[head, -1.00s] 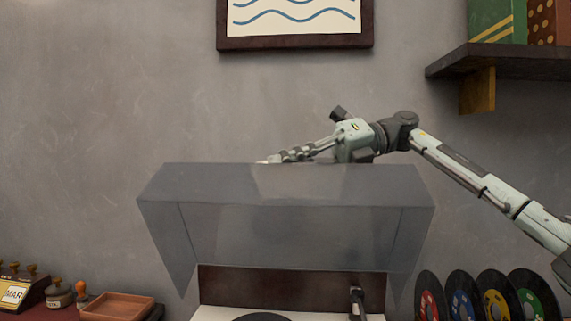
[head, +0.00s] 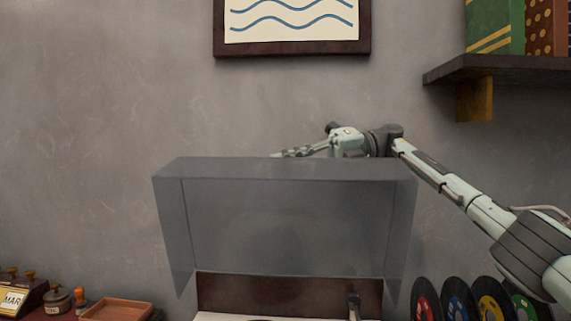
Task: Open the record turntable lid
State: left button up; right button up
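The turntable lid (head: 290,225), a smoky see-through cover, stands raised and tilted up above the turntable (head: 285,292). The turntable's dark wooden back and a strip of its white top show at the bottom of the head view, with the tonearm (head: 354,304) at the right. My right gripper (head: 282,154) is at the lid's upper edge, behind it. Its lower part is hidden by the lid, so I cannot tell whether the fingers are open or touching. My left gripper is out of view.
Several records with coloured labels (head: 457,303) stand upright at the right. A terracotta tray (head: 117,309) and stamps (head: 57,299) are at the lower left. A wall shelf (head: 500,69) with boxes is at the upper right, and a framed picture (head: 292,48) hangs above.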

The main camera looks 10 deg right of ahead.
jog(key=o, duration=0.4)
jog(key=shift+c, duration=0.2)
jog(key=shift+s, duration=0.15)
